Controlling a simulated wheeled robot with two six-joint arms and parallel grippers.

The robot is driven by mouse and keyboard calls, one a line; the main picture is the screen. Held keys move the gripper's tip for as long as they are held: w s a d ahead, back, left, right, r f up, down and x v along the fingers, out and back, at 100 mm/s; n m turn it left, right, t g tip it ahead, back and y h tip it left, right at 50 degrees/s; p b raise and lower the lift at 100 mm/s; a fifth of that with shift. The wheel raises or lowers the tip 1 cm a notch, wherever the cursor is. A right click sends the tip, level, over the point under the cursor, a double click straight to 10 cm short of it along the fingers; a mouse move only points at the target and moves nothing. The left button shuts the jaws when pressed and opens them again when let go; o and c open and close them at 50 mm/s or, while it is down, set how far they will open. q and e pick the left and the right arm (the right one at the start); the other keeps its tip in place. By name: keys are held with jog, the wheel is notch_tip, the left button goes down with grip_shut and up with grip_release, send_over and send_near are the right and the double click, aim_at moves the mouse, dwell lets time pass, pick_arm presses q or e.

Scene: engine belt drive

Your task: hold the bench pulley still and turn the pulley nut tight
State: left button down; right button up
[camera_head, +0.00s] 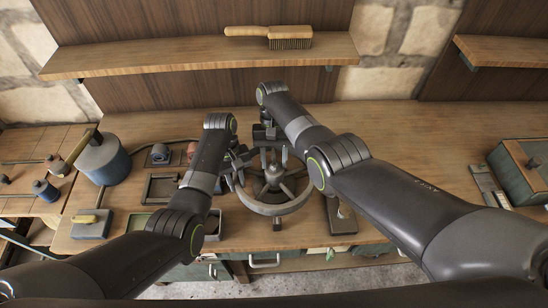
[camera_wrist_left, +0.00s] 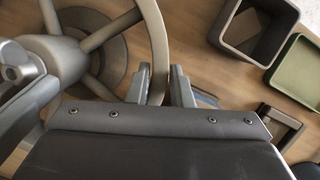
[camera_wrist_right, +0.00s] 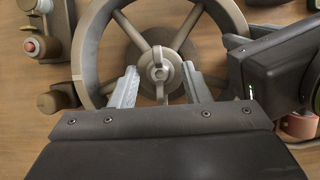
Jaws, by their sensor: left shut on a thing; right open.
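The bench pulley (camera_head: 272,208) is a grey spoked wheel lying flat above the bench. Its rim also shows in the left wrist view (camera_wrist_left: 158,40). My left gripper (camera_head: 236,166) is shut on this rim, with one finger on each side (camera_wrist_left: 161,75). The pulley nut (camera_wrist_right: 159,73) is a pale metal winged piece at the wheel's hub. My right gripper (camera_wrist_right: 160,80) is open, with its fingers on either side of the nut and gaps visible between.
A blue-grey canister (camera_head: 104,162) stands at the left. Small open trays (camera_head: 160,190) lie left of the pulley. A green box (camera_head: 520,172) stands at the far right. A shelf with a brush (camera_head: 290,40) hangs above. The bench right of my right arm is mostly clear.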

pick_arm(q)
jog(key=shift+d, duration=0.1)
pick_arm(e)
grip_shut()
dwell(0.3)
jog(key=m+y, duration=0.1)
jog(key=m, duration=0.3)
jog(key=shift+d+m+y, duration=0.1)
jog(key=shift+m+y, duration=0.3)
jog(key=m, duration=0.2)
jog(key=m+t+y, duration=0.1)
jog(key=m, duration=0.1)
jog(key=shift+s+d+m, duration=0.1)
jog(key=shift+s+m, duration=0.05)
jog(key=shift+m, duration=0.15)
jog(key=m+t, duration=0.1)
jog(key=m, duration=0.1)
jog(key=m+y, duration=0.1)
jog(key=m, duration=0.1)
jog(key=shift+s+t+y, duration=0.15)
jog(key=shift+t+y, duration=0.15)
jog(key=shift+t, duration=0.1)
jog(key=shift+s+d+m+t, duration=0.1)
jog(key=shift+m+t, duration=0.7)
jog(key=shift+m, duration=1.4)
pick_arm(q)
jog(key=shift+w, duration=0.1)
